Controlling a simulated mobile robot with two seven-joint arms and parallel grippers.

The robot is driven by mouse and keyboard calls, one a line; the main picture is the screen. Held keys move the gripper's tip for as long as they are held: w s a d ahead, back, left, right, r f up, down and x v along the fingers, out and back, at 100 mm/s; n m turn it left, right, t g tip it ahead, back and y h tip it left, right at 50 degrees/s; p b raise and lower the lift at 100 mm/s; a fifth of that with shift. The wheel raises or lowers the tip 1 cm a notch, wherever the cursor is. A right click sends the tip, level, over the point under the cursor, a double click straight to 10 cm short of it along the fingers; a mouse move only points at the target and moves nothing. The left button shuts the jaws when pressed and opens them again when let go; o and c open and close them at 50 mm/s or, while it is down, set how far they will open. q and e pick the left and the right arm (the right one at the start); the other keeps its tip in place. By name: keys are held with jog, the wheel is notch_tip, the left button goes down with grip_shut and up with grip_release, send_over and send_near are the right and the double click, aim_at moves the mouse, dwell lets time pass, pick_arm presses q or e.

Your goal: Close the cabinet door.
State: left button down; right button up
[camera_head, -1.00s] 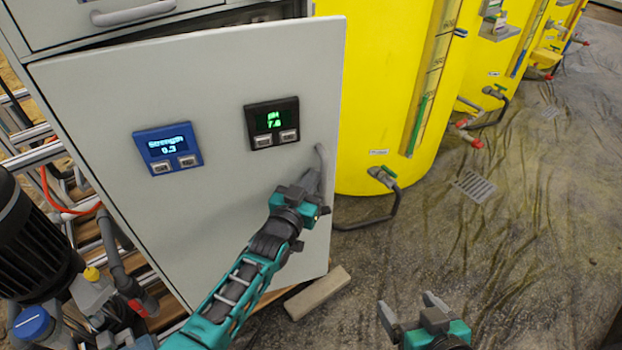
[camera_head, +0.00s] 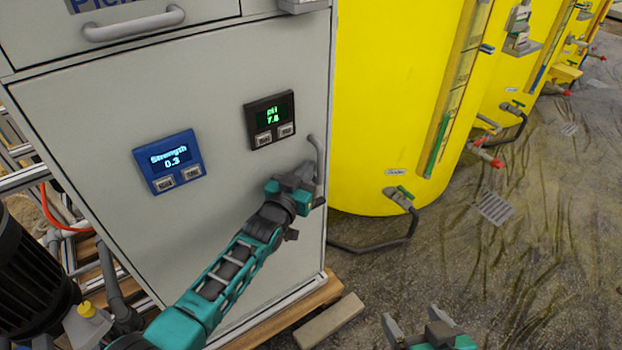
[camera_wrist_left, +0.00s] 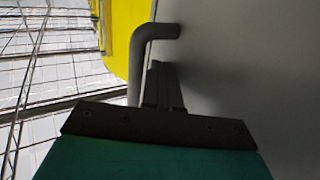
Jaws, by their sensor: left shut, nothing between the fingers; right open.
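The cabinet door (camera_head: 90,120) is a light grey panel that sits flush or almost flush with the cabinet front in the head view. It carries a blue "Strength" display (camera_head: 168,160) and a black pH display (camera_head: 270,119). Its grey bar handle (camera_head: 317,158) is near the right edge and also shows in the left wrist view (camera_wrist_left: 137,60). My left gripper (camera_head: 306,175) is shut, with nothing between its fingers, beside the handle and close to the door face; contact is unclear. My right gripper (camera_head: 412,325) is open and empty at the bottom edge, away from the door.
A drawer with a bar handle (camera_head: 134,25) is above the door. A yellow tank (camera_head: 385,100) with a valve and hose stands to the right. A wooden block (camera_head: 330,322) lies on the floor by the cabinet base.

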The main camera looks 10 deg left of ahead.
pick_arm(q)
jog(key=shift+w+a+r, duration=0.25)
pick_arm(e)
jog(key=shift+s+d+f, duration=0.1)
pick_arm(q)
jog(key=shift+s, duration=0.1)
jog(key=p+v, duration=0.3)
jog(key=v, duration=1)
jog(key=shift+d+f+p, duration=0.2)
jog(key=shift+p, duration=0.15)
pick_arm(e)
notch_tip(320, 180, up, 4)
jog(key=shift+f, duration=0.2)
pick_arm(q)
jog(key=shift+s, duration=0.1)
